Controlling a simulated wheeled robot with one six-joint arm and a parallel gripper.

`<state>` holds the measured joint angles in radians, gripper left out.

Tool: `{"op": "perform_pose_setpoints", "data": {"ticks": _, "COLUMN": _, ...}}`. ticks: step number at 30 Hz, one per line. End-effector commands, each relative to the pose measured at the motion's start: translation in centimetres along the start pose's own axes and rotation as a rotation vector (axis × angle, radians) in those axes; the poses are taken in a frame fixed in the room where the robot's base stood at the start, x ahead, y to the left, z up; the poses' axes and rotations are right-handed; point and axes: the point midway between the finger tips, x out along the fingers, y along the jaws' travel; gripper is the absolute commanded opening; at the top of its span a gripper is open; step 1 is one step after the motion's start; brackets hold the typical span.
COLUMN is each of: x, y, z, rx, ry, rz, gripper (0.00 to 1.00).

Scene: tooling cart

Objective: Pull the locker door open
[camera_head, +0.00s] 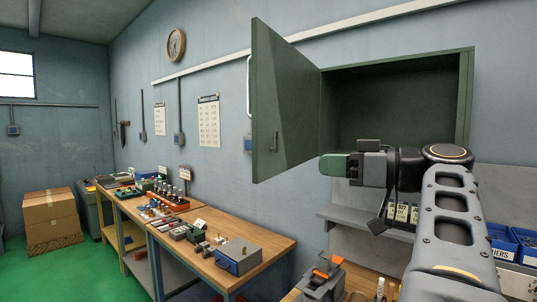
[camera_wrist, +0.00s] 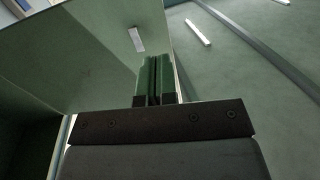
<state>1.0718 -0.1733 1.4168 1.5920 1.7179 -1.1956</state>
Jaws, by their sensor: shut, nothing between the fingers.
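The green locker (camera_head: 395,105) hangs on the wall with its front open and its dark inside visible, and it looks empty. Its green door (camera_head: 285,95) stands swung wide out to the left. My gripper (camera_head: 334,165) is shut and empty, with green fingertips, in front of the locker's lower left part. In the wrist view the shut fingers (camera_wrist: 156,78) point toward the door panel (camera_wrist: 85,50); I cannot tell whether they touch it.
A long wooden bench (camera_head: 255,262) with tools and a grey box runs along the wall at left. Blue bins (camera_head: 503,240) stand below the locker at right. Cardboard boxes (camera_head: 52,215) stand at the far left. The green floor there is clear.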

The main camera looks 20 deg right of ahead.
Motion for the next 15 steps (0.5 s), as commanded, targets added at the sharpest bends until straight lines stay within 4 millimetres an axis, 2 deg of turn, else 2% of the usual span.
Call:
{"op": "perform_pose_setpoints", "data": {"ticks": 2, "x": -0.2, "y": -0.1, "z": -0.8, "rx": -0.035, "ry": 0.02, "rz": -0.005, "gripper": 0.0}}
{"op": "perform_pose_setpoints", "data": {"ticks": 5, "x": 0.8, "y": -0.3, "z": -1.3, "rx": -0.052, "ry": 0.029, "rz": -0.012, "gripper": 0.0}}
{"op": "perform_pose_setpoints", "data": {"ticks": 15, "x": 7.2, "y": -0.4, "z": -1.6, "rx": -0.049, "ry": 0.027, "rz": -0.014, "gripper": 0.0}}
